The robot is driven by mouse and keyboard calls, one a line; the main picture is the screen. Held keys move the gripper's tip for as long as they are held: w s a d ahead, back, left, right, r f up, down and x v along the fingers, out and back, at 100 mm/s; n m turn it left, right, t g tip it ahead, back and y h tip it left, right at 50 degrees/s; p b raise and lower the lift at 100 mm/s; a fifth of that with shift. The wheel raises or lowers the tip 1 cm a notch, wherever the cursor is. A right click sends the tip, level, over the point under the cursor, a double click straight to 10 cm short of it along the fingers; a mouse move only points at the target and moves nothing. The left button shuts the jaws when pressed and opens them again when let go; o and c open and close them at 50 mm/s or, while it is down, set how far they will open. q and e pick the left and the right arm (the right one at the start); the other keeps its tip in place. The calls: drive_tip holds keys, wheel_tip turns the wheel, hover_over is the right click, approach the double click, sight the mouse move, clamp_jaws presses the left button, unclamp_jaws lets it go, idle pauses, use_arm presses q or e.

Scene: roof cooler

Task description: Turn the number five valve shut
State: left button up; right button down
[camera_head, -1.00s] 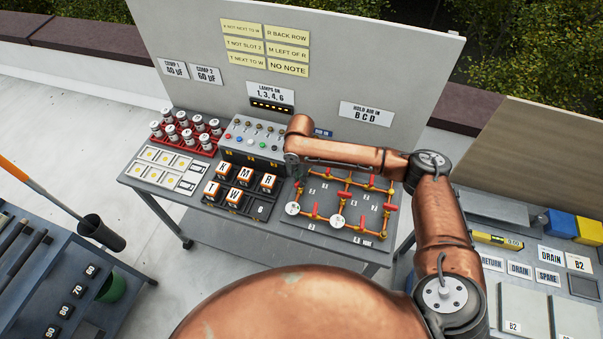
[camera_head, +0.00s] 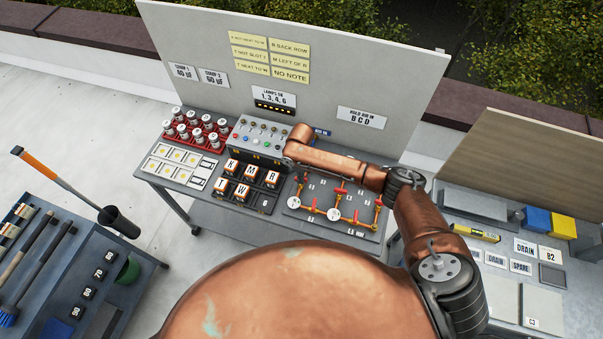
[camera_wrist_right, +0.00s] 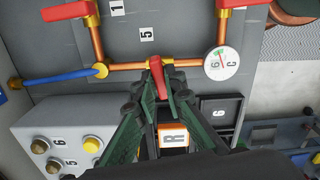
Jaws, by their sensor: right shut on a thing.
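The pipe board (camera_head: 350,232) lies on the bench, with copper pipes, red valve handles and round white gauges. In the right wrist view a red valve handle (camera_wrist_right: 156,75) sits on a copper pipe beside a label reading 5 (camera_wrist_right: 147,34). The handle points across the pipe, slightly tilted. My right gripper (camera_wrist_right: 158,97) is shut on this handle, one green finger on each side. A gauge (camera_wrist_right: 222,63) marked C is at the pipe's right end. In the head view my right arm hides the gripped handle. My left gripper is not in view.
Lettered blocks (camera_head: 248,175) stand in a tray left of the pipe board. A lamp box (camera_head: 258,142) is behind them. Two other red handles (camera_wrist_right: 68,11) and a blue pipe (camera_wrist_right: 55,78) are close to my gripper. A backboard with notes (camera_head: 380,85) rises behind.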

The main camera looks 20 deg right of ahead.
drive_tip(key=shift+r+m+p, duration=0.1)
drive_tip(key=shift+m+p, duration=0.5)
drive_tip(key=shift+m, duration=0.1)
drive_tip(key=c, duration=2)
unclamp_jaws()
wheel_tip(320, 180, up, 12)
drive_tip(key=shift+f, duration=0.1)
drive_tip(key=shift+s+d, duration=0.1)
